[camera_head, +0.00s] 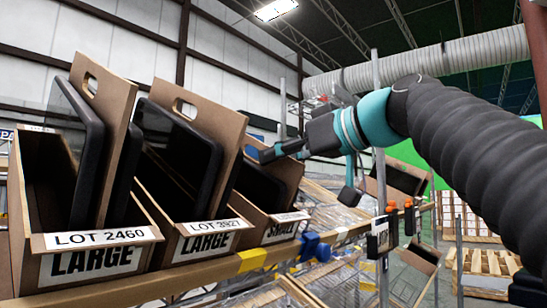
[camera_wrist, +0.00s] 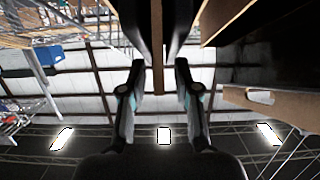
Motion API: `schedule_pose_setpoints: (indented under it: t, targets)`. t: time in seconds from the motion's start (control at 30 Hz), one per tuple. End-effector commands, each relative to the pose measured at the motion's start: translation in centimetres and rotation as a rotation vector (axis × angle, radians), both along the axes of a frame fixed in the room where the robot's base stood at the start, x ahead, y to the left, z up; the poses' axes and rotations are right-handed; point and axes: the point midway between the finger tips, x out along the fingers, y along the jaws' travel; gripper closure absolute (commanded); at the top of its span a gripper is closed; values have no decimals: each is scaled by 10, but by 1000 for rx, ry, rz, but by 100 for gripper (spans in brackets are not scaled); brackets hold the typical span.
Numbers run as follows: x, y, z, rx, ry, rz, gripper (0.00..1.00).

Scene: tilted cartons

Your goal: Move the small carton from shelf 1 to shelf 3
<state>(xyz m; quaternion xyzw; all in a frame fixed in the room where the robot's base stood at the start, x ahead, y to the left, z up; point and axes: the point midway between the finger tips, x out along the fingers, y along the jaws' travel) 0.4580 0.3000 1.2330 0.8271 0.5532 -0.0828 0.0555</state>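The small carton (camera_head: 283,229) is a brown open-front box with a SMALL label, standing tilted at the right end of the row on the near shelf. A dark flat item (camera_head: 258,187) leans inside it. My gripper (camera_head: 264,153) is at the top of this carton's tall back panel. In the wrist view, my gripper's fingers (camera_wrist: 158,68) are apart, with a brown panel edge (camera_wrist: 157,45) between them. Gaps show on both sides of that edge. The carton's lower part is hidden in the wrist view.
Two large cartons, LOT 2460 (camera_head: 98,262) and LOT 3927 (camera_head: 208,243), stand close on the left, with tall handled back panels. The shelf's front beam (camera_head: 190,279) carries yellow and blue clips. Another tilted carton (camera_head: 400,180) sits farther right, past a grey post (camera_head: 379,190).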

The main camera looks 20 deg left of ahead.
Motion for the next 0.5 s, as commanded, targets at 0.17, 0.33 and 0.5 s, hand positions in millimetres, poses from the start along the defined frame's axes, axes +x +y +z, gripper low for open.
schedule_pose_setpoints:
  t: [0.17, 0.33, 0.5]
  targets:
    - [1, 2, -1, 0, 0, -1, 69]
    - [1, 2, -1, 0, 0, -1, 69]
    - [1, 2, -1, 0, 0, -1, 90]
